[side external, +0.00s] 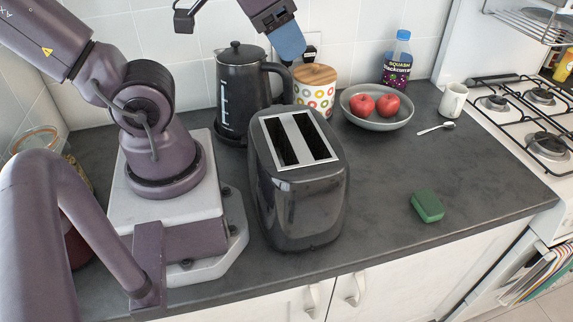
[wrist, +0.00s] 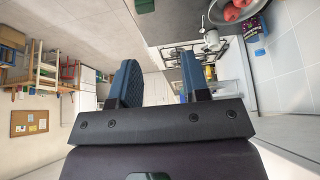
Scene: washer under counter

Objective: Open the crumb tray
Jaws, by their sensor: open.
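The dark grey toaster (side external: 298,190) stands upright on the counter, right of my base, with two slots in its light top plate. Its crumb tray cannot be made out; the lower sides are dark and glossy, and the far sides are hidden. My gripper (side external: 291,58) is above and behind the toaster, in front of the wall tiles, near the kettle's top right in the picture. It touches nothing that I can see. In the wrist view my gripper (wrist: 160,72) has its two blue fingers spread apart with nothing between them. The toaster is not visible there.
A black kettle (side external: 238,95) and a patterned canister (side external: 315,92) stand behind the toaster. A bowl (side external: 377,118) of apples, a bottle (side external: 397,62), a mug (side external: 453,100), a spoon (side external: 437,128) and a green sponge (side external: 427,206) lie right. Counter between toaster and sponge is clear.

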